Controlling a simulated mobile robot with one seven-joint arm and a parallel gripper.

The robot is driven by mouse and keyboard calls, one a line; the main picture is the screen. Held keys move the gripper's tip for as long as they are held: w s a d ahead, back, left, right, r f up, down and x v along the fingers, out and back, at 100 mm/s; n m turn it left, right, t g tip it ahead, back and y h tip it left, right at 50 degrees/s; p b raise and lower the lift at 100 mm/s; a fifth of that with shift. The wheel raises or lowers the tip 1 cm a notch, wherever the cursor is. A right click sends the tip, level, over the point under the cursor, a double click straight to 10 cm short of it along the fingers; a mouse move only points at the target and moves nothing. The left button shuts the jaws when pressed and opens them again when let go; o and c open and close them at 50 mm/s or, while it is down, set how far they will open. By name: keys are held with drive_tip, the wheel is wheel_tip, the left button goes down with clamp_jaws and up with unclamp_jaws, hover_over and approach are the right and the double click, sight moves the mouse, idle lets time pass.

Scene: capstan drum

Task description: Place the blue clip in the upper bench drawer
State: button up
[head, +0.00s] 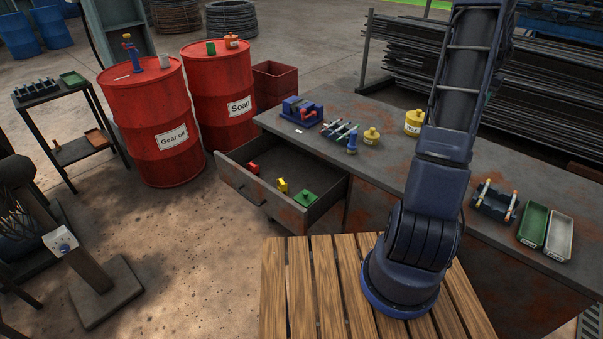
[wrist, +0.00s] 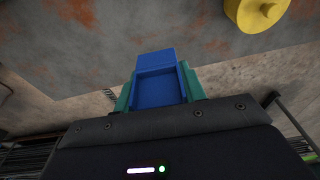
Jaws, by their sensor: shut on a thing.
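A blue piece, which I take to be the blue clip (wrist: 157,62), sits between the two green fingers of my gripper (wrist: 158,88) in the wrist view. The gripper is shut on it. It looks like a flat block with a recessed face. The bench drawer (head: 262,202) stands pulled out from the left part of the bench in the head view. Inside it lie a red piece (head: 253,168), a yellow piece (head: 282,185) and a green piece (head: 305,197). My gripper is out of the head view, as the arm runs off the top edge.
The bench top (head: 385,165) carries a blue vise (head: 297,110), a black rack (head: 340,130), yellow containers (head: 371,136) and, at right, green (head: 533,224) and grey (head: 559,234) trays. Red drums (head: 155,120) stand left of the drawer. A wooden pallet surface (head: 310,285) lies in front.

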drive_tip(key=r, duration=0.2)
drive_tip(key=shift+w+a+r, duration=0.25)
drive_tip(key=shift+a+r, duration=0.1)
drive_tip(key=w+a+n, duration=0.2)
drive_tip(key=w+a, duration=0.4)
drive_tip(key=a, duration=0.4)
drive_tip(key=w+a+n, duration=0.3)
drive_tip(key=w+a, duration=0.2)
drive_tip(key=a, duration=0.5)
drive_tip(key=n+y, duration=0.3)
drive_tip(key=n, duration=1)
hover_over(267, 178)
drive_tip(key=s, duration=0.4)
wheel_tip(267, 178, down, 44)
drive_tip(key=shift+d, duration=0.15)
drive_tip(key=shift+f, duration=0.15)
drive_tip(key=o, duration=0.9)
drive_tip(key=shift+o, duration=0.2)
